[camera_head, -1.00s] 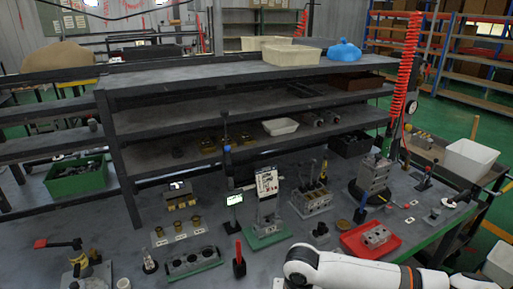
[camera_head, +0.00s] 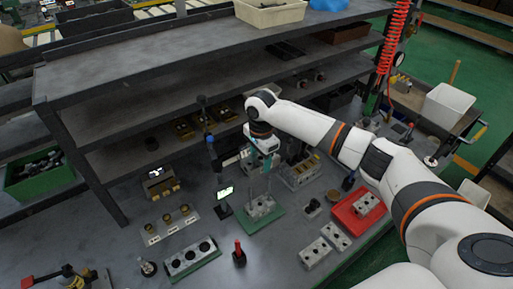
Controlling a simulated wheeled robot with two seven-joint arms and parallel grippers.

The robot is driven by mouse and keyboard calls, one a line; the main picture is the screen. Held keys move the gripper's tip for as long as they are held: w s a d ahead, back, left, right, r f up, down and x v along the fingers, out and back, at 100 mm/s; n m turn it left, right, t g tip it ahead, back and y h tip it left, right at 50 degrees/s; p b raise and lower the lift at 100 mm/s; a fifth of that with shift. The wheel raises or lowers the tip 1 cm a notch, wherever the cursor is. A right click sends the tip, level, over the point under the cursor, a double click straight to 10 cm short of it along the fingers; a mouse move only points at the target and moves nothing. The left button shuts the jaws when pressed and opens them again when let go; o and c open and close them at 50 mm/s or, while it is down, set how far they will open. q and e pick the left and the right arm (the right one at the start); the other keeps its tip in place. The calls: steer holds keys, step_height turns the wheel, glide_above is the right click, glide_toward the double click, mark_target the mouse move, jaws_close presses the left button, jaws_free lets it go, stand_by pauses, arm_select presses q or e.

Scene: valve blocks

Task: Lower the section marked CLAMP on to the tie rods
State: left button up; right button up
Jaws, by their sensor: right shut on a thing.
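A grey valve block (camera_head: 260,208) sits on a green base plate (camera_head: 266,221) near the middle of the bench. Thin upright rods rise from it toward my right gripper (camera_head: 265,161). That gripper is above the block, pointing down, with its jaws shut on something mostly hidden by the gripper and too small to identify. I cannot tell whether it touches the rods. Two loose grey sections lie on the bench, one (camera_head: 336,236) beside the other (camera_head: 315,252). Another grey block (camera_head: 366,203) is in the red tray (camera_head: 349,219). No CLAMP marking is readable. My left gripper is out of view.
A small lit display (camera_head: 225,193) stands left of the green plate. A long block with round holes (camera_head: 191,256) and a red-handled tool (camera_head: 239,254) are in front. A block with upright parts (camera_head: 300,173) stands behind. Shelving (camera_head: 150,150) rises at the back.

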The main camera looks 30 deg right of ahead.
steer(key=shift+s+a+r, duration=0.1)
steer(key=shift+s+r, duration=0.05)
steer(key=shift+s, duration=0.15)
steer(key=shift+w+f, duration=0.15)
steer(key=shift+f, duration=0.6)
steer(key=b, duration=0.2)
glide_above(260, 203)
steer(key=shift+f, duration=2.2)
arm_select(q)
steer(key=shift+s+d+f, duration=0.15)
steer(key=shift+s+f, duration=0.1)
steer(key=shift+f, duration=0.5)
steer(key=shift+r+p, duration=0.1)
steer(key=shift+p, duration=0.25)
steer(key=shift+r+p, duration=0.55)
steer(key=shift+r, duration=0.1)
arm_select(e)
steer(key=shift+a, duration=0.1)
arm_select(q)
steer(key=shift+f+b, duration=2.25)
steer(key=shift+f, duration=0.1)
arm_select(e)
steer(key=shift+f, duration=5.2)
